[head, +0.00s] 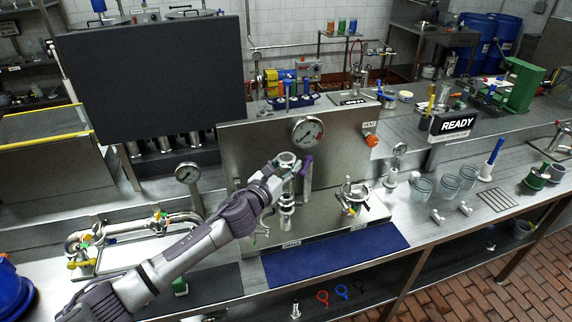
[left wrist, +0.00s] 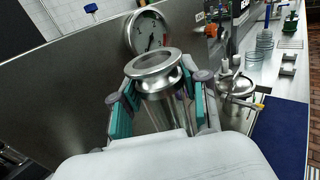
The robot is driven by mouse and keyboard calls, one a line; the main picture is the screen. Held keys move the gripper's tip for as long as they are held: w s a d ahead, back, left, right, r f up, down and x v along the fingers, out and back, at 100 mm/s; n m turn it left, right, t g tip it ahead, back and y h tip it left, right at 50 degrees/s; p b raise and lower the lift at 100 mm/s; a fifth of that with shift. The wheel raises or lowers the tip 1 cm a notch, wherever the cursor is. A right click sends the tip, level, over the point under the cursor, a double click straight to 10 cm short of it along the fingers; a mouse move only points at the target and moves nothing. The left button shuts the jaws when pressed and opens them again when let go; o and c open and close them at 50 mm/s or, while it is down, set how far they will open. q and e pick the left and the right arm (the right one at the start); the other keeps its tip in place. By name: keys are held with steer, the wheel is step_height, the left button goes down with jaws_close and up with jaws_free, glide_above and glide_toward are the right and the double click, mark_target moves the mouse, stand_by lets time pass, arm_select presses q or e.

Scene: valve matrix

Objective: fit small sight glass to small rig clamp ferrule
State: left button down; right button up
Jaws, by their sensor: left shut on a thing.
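My left gripper (head: 284,172) is shut on the small sight glass, a clear-walled cylinder with a steel ring end (left wrist: 156,68). Its round top also shows in the head view (head: 288,158). The glass appears upright in the head view. Below the gripper, a steel fitting (head: 287,205) stands up from the rig (head: 262,232); it looks like the clamp ferrule. The gripper hides the lower end of the glass, so I cannot tell whether it touches the fitting. My right gripper is not in view.
A round gauge (head: 308,132) is on the rig's back panel, close behind the glass. A clamped fitting (head: 353,195) is further right. The blue mat (head: 335,255) in front is clear.

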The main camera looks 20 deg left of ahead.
arm_select(q)
steer(key=shift+f+b, duration=0.55)
steer(key=shift+f, duration=0.65)
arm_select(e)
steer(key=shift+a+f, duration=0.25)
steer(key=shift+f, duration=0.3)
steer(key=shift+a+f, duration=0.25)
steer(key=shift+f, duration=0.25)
arm_select(q)
steer(key=shift+b, duration=0.3)
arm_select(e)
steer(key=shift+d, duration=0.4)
arm_select(q)
steer(key=c, duration=0.5)
jaws_free()
steer(key=shift+f, duration=0.1)
